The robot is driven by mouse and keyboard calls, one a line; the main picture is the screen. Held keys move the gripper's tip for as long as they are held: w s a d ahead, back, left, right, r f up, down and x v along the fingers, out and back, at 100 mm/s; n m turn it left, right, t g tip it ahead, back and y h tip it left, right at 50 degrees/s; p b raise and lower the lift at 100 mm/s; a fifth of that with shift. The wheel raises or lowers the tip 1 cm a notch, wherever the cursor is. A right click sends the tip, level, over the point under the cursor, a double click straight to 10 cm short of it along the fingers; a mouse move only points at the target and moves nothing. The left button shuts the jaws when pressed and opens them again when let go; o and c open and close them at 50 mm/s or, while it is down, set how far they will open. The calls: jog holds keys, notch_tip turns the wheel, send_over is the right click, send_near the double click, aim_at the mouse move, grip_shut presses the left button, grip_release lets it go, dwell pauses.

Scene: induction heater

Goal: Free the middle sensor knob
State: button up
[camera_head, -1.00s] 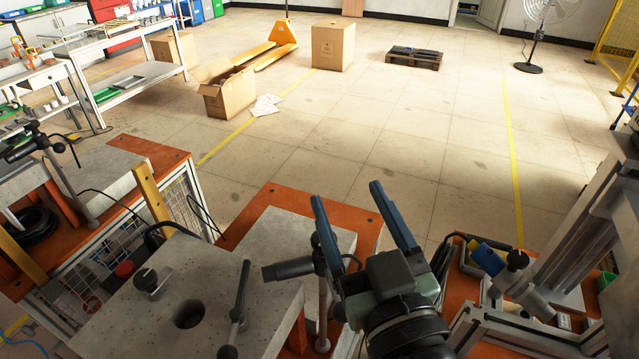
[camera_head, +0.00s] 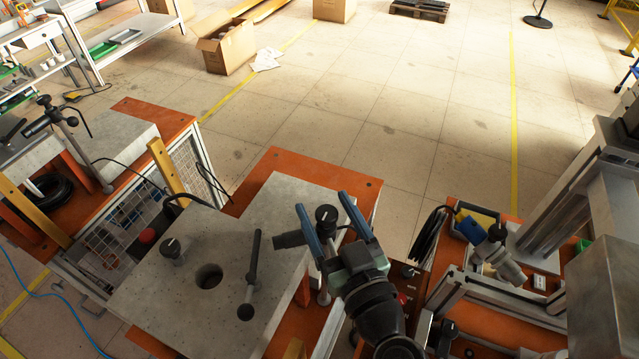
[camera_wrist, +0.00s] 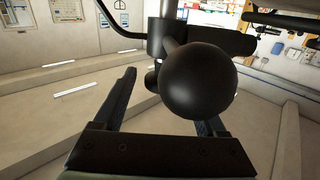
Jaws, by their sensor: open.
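The middle sensor is a dark cylinder (camera_head: 289,240) clamped to an upright post beside the grey block. Its round black knob (camera_head: 326,214) sits on top of the clamp. My gripper (camera_head: 322,198) is open, and its two blue fingers appear on either side of the knob in the head view. In the wrist view the black ball knob (camera_wrist: 200,80) is large, right of centre between the fingers, and covers much of the right finger. My gripper (camera_wrist: 165,95) holds nothing there. I cannot tell whether a finger touches the knob.
A grey holed block (camera_head: 150,300) bears a black handle (camera_head: 252,275) and a small dial (camera_head: 172,250). Another sensor post (camera_head: 60,125) stands at left, and a tilted sensor (camera_head: 497,255) at right. Open floor (camera_head: 420,110) lies behind.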

jog(key=x, duration=0.3)
jog(key=shift+p, duration=0.4)
grip_shut()
